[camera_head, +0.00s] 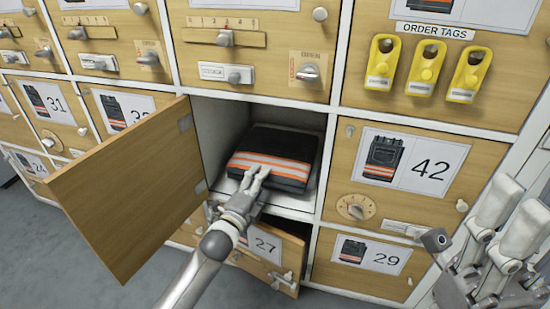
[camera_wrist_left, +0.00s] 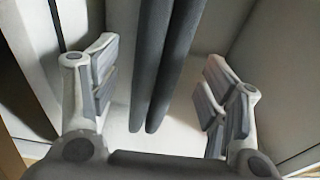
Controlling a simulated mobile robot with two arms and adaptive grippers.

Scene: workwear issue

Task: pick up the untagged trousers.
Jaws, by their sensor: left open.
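Folded black trousers (camera_head: 278,152) with orange and pale reflective bands lie in an open locker compartment (camera_head: 292,202). No yellow tag shows on their visible side; the rest is hidden. My left gripper (camera_head: 257,180) is at the front edge of the trousers, at the compartment mouth. In the left wrist view its fingers are open, one on each side of the trousers' dark folded layers (camera_wrist_left: 163,65), with gaps between. My right gripper (camera_head: 507,228) is at the right edge of the head view, away from the trousers; its opening is unclear.
The compartment's wooden door (camera_head: 130,190) stands open to the left. Below, the door labelled 27 (camera_head: 262,246) is ajar. Several yellow order tags (camera_head: 425,68) hang upper right. Closed doors 42 (camera_head: 400,165) and 29 (camera_head: 368,255) are to the right.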

